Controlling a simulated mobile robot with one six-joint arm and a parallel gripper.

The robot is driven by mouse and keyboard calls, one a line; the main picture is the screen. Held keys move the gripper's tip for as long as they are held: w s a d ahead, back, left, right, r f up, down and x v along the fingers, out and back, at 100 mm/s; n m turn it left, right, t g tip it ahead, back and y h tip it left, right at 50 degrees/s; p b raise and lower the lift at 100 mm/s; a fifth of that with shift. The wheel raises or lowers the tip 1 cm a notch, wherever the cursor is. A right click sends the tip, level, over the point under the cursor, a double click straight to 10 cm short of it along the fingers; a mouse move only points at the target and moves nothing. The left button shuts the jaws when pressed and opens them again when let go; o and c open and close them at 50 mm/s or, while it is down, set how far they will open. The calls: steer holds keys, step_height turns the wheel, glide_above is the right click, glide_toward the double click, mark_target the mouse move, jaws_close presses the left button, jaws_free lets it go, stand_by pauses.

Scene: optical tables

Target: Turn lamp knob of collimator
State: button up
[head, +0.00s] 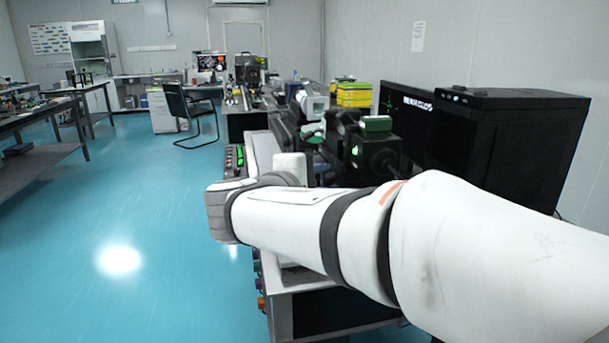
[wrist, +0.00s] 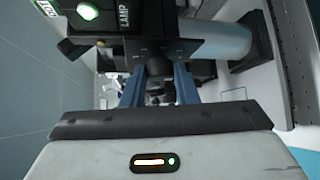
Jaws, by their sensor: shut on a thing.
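In the wrist view the collimator's black housing (wrist: 190,47) is at the top, with a LAMP label (wrist: 125,14) and a lit green light (wrist: 87,12) on it. The dark round lamp knob (wrist: 155,64) sticks out below the label, partly hidden by the fingers. My gripper (wrist: 157,78) has its two blue fingers on either side of the knob and is shut on it. In the head view my white arm crosses the front, and I cannot make out the fingers or the knob there.
In the head view black optical devices (head: 378,153) with green lights stand just beyond my arm. A panel with green lit buttons (head: 240,156) runs along the bench edge. The blue floor (head: 150,225) at left is clear.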

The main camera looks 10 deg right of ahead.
steer(key=shift+w+r+n+g+y+p, duration=0.1)
steer(key=shift+r+n+g+y+p, duration=0.5)
steer(key=shift+p, duration=2)
steer(key=shift+w+f+n+g+y+p, duration=0.2)
steer(key=shift+n+g+p, duration=0.9)
steer(key=shift+p, duration=1.5)
steer(key=shift+r+n+g+y+p, duration=0.15)
steer(key=shift+n+g+y+p, duration=0.2)
steer(key=shift+g+p, duration=1.6)
steer(key=shift+f+t+p, duration=0.1)
steer(key=shift+t+p, duration=0.55)
steer(key=shift+p, duration=0.05)
steer(key=o, duration=1)
